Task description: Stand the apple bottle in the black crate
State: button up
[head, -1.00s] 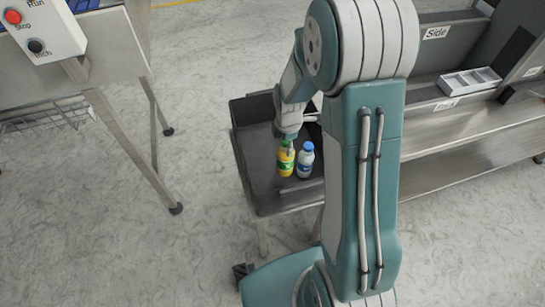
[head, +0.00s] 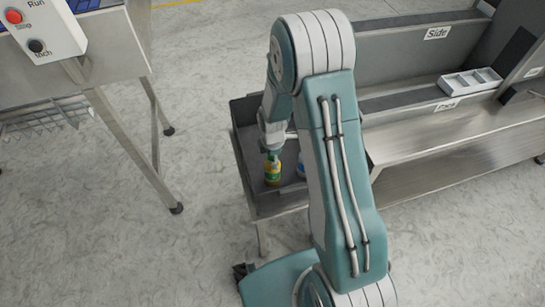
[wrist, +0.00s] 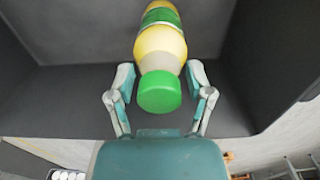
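The bottle with yellow body, green label and green cap (head: 272,172) stands upright at my gripper, over the dark walled tray at the end of the metal bench; its label is too small to read. In the wrist view the bottle (wrist: 160,48) lies between my two fingers (wrist: 160,72), which press close at its neck and shoulder. My gripper (head: 271,152) is above it in the head view. The black crate (head: 240,107) is the dark walled tray; its right part is hidden behind my arm. Whether the bottle's base touches the floor cannot be told.
A metal table with a control box (head: 38,28) stands at the left, with open floor between.

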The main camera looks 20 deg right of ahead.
jog(key=o, duration=0.4)
notch_tip(320, 180, up, 12)
jog(key=shift+r, duration=0.1)
jog(key=s+r+m+t, duration=0.5)
jog(key=s+r+m, duration=1.3)
jog(key=s+r, duration=0.3)
jog(key=shift+r, duration=0.95)
jog(key=shift+d, duration=0.1)
